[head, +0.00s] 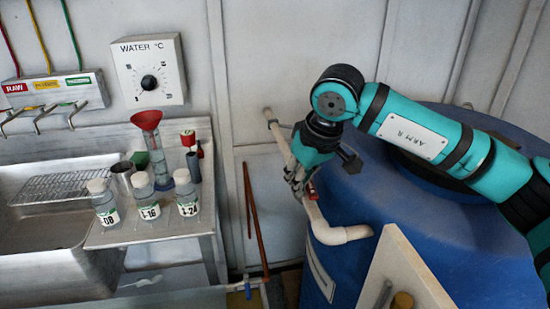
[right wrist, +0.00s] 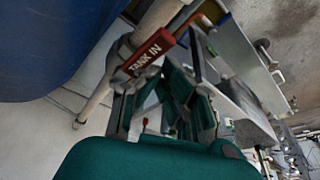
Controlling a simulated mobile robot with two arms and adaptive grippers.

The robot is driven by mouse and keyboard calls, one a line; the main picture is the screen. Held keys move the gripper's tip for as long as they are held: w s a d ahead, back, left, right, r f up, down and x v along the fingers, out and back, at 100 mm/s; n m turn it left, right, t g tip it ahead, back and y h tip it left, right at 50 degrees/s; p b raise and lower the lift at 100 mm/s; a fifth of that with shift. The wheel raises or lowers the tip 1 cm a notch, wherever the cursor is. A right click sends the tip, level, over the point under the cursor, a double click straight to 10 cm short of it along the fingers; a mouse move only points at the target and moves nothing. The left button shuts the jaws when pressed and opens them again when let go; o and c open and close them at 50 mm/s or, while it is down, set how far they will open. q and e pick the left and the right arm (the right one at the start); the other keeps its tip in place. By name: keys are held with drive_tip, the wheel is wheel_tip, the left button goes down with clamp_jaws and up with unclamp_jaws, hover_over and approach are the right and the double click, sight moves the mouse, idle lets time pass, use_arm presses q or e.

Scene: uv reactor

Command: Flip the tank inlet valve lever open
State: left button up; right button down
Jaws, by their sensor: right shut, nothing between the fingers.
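The tank inlet valve lever is red. In the head view only a small part of the lever (head: 312,191) shows on the pale pipe, beside my right fingers. In the right wrist view the lever (right wrist: 147,54) carries the words "TANK IN" and lies just beyond my fingers. My right gripper (head: 299,186) is shut with nothing held, close against the pipe; it also shows in the right wrist view (right wrist: 165,92). I cannot tell whether it touches the lever. The pale pipe (head: 340,234) bends into the blue tank (head: 350,265). My left gripper is not in view.
A steel bench (head: 150,235) stands left, with several labelled bottles, a red funnel (head: 147,119) and a sink (head: 40,225). A water temperature dial (head: 149,82) is on the wall. A copper pipe (head: 257,225) stands between bench and tank. A pale panel (head: 405,275) is in front.

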drive_tip(key=shift+d+r, duration=0.1)
drive_tip(key=v, duration=1.1)
drive_tip(key=shift+r, duration=0.35)
drive_tip(key=shift+s, duration=0.15)
